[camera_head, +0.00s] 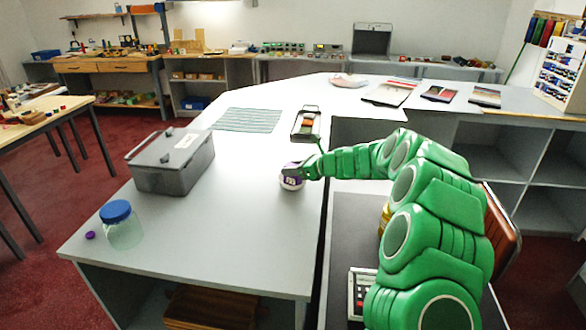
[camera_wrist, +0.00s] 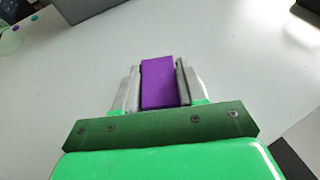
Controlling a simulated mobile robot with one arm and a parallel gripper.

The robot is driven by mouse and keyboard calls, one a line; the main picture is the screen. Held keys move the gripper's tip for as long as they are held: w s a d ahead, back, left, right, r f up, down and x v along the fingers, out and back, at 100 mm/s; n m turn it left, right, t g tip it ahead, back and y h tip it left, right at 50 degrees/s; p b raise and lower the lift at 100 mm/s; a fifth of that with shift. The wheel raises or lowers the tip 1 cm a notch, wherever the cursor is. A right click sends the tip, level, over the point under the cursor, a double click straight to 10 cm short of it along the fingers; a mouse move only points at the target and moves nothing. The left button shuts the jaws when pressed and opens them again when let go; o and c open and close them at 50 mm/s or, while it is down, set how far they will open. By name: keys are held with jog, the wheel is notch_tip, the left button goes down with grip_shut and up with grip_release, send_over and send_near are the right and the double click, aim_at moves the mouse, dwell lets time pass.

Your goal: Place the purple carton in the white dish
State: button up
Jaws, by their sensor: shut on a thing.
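The purple carton (camera_wrist: 159,82) is upright between the two grey fingers of my gripper (camera_wrist: 160,80) in the wrist view, which are shut on it. In the head view my gripper (camera_head: 292,171) is over the middle of the counter, near its right edge. A small white shape with purple marks (camera_head: 291,183) shows right under the fingers; I cannot tell whether it is the carton's face or something else. Whether the carton touches the counter is unclear. I cannot make out a white dish for certain; a pale pinkish rounded thing (camera_head: 349,80) lies at the counter's far end.
A grey lidded box (camera_head: 172,165) stands left on the counter (camera_head: 225,225). A blue-lidded jar (camera_head: 121,226) and a purple cap (camera_head: 90,235) are at the front left. A black tray (camera_head: 306,124) and a green striped mat (camera_head: 248,120) lie beyond my gripper. The front middle is clear.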

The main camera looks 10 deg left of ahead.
jog(key=o, duration=1.1)
